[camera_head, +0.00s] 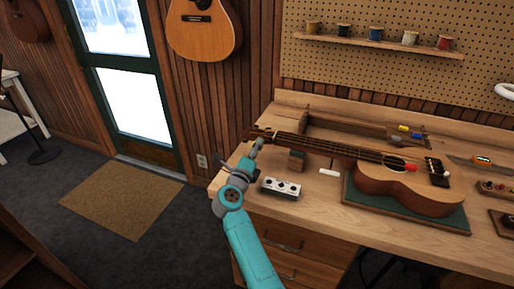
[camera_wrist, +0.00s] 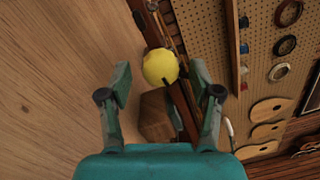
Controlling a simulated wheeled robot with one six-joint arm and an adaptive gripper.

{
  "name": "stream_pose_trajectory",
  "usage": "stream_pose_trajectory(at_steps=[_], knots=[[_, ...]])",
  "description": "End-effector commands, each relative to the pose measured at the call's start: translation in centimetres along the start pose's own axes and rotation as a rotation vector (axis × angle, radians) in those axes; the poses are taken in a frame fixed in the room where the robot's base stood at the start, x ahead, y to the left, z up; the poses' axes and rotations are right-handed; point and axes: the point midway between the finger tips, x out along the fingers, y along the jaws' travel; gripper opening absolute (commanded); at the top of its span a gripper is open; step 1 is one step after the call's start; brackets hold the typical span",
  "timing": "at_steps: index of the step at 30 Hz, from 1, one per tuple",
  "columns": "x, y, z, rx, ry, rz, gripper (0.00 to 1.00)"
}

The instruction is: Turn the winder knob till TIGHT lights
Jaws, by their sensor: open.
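The round yellow winder knob (camera_wrist: 158,66) shows in the wrist view between the fingertips of my gripper (camera_wrist: 160,76). The fingers stand apart with a gap on both sides of it, and a dark line marks its lower edge. In the head view my gripper (camera_head: 257,145) is at the headstock end of the ukulele (camera_head: 400,185) and hides the knob. A small white box (camera_head: 281,187) with several dark round spots lies on the bench in front of the neck. Its lettering is too small to read, and no lit lamp shows.
The ukulele body lies on a green mat (camera_head: 365,208) on the wooden bench (camera_head: 320,205). A wooden block (camera_head: 296,160) stands under the neck; a brown block (camera_wrist: 156,116) shows below the knob in the wrist view. A small white piece (camera_head: 329,172) lies nearby.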

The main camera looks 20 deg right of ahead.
Motion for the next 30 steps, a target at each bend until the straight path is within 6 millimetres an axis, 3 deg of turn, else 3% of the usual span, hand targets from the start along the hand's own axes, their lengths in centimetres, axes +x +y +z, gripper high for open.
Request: stream_pose_trajectory(at_steps=[9,15,30], knots=[[-6.4,0.1,0.1,0.000,-0.003,0.002,0.64],[-9.1,0.1,0.0,-0.001,-0.001,0.001,0.64],[-10.1,0.1,-0.1,-0.002,0.000,0.001,0.64]])
